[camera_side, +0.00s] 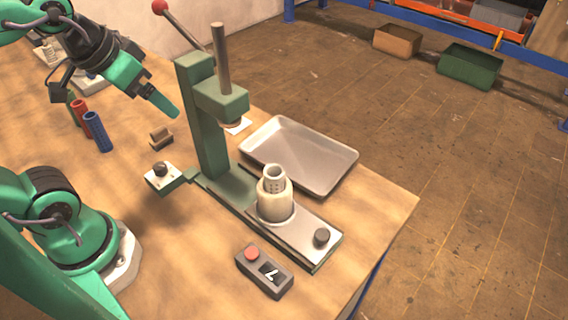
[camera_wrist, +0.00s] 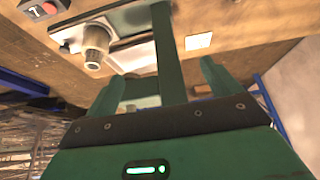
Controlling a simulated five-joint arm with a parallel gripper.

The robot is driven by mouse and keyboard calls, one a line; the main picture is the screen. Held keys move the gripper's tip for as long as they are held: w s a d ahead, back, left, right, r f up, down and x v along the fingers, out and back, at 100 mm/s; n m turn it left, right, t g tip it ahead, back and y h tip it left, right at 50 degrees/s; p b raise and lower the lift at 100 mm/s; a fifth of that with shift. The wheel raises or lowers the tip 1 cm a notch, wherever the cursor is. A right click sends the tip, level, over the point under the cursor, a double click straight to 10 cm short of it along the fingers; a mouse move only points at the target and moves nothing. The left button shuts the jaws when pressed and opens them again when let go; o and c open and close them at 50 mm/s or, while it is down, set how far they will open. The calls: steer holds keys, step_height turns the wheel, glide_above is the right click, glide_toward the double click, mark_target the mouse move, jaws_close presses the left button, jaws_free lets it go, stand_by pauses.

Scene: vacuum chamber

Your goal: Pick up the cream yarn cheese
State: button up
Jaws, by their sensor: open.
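The cream yarn cheese (camera_side: 275,204) stands upright on the metal base plate of the green press (camera_side: 212,130), with a grey perforated tube showing at its top. In the wrist view the yarn cheese (camera_wrist: 96,44) is at upper left, beyond my fingers. My gripper (camera_side: 168,104) is raised left of the press column, well apart from the yarn cheese. In the wrist view my gripper (camera_wrist: 160,84) is open, and the press column shows between and beyond its fingers. I see nothing held.
An empty metal tray (camera_side: 299,155) lies right of the press. A control box with a red button (camera_side: 264,271) is in front. Red and blue tubes (camera_side: 97,131), a small brown block (camera_side: 161,137) and a knobbed white block (camera_side: 163,177) stand left. The press lever reaches up and left.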

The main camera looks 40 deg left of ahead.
step_height(320, 180, up, 9)
steer(key=m+g, duration=0.2)
steer(key=g, duration=0.4)
glide_above(273, 171)
steer(key=s+d, duration=0.1)
steer(key=shift+f, duration=11.6)
steer(key=shift+f, duration=2.6)
